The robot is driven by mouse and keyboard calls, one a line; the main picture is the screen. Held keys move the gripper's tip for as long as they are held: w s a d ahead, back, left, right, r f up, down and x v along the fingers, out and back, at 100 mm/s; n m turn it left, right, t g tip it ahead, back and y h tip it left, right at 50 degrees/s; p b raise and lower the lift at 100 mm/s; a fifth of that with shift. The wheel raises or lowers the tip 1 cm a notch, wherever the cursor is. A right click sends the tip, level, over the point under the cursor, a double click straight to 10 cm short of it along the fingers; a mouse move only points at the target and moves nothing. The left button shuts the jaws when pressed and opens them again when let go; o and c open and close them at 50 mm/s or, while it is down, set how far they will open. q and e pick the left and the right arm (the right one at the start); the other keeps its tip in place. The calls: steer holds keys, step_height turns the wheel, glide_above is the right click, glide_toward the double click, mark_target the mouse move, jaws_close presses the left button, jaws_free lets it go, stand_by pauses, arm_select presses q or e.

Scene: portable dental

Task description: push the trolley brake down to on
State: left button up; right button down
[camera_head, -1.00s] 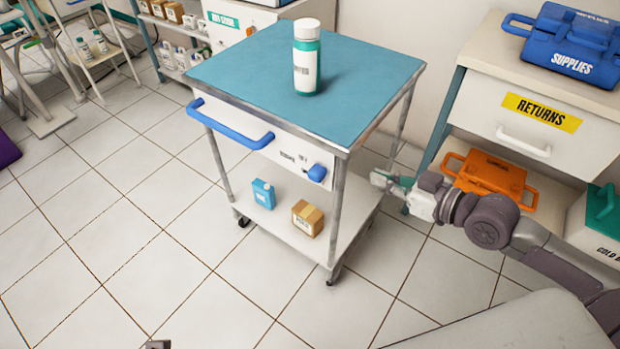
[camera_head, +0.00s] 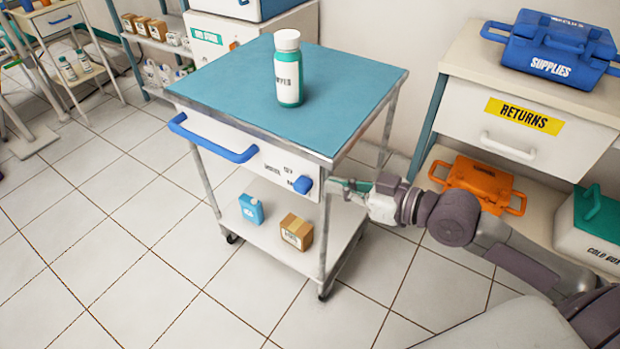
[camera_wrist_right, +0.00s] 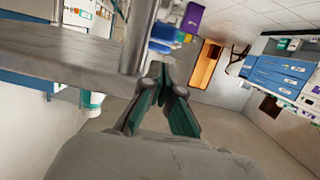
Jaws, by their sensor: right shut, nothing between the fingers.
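The trolley (camera_head: 340,97) has a blue-green top and a white front panel. A short blue lever (camera_head: 302,185) at the right end of that panel looks like the brake; small dark print beside it is too blurred to read. My right gripper (camera_head: 343,185) is shut and empty, just right of the lever, by the trolley's front right leg. My left gripper is out of view.
A blue handle (camera_head: 215,142) sticks out in front. An orange case (camera_head: 475,182) lies on the right shelf unit.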

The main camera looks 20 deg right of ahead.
mark_target(310, 180)
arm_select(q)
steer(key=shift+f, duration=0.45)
arm_select(e)
steer(key=x, duration=0.6)
steer(key=shift+w+a+f, duration=0.15)
steer(key=shift+w+a, duration=0.1)
arm_select(q)
steer(key=shift+b, duration=0.3)
arm_select(e)
steer(key=shift+f, duration=0.15)
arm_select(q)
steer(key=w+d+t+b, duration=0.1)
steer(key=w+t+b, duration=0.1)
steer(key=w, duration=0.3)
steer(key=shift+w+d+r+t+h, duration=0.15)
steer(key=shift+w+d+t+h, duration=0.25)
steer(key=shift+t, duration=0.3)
arm_select(e)
step_height(310, 180, down, 4)
steer(key=shift+f, duration=0.25)
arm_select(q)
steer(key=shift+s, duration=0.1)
arm_select(e)
steer(key=shift+s, duration=0.1)
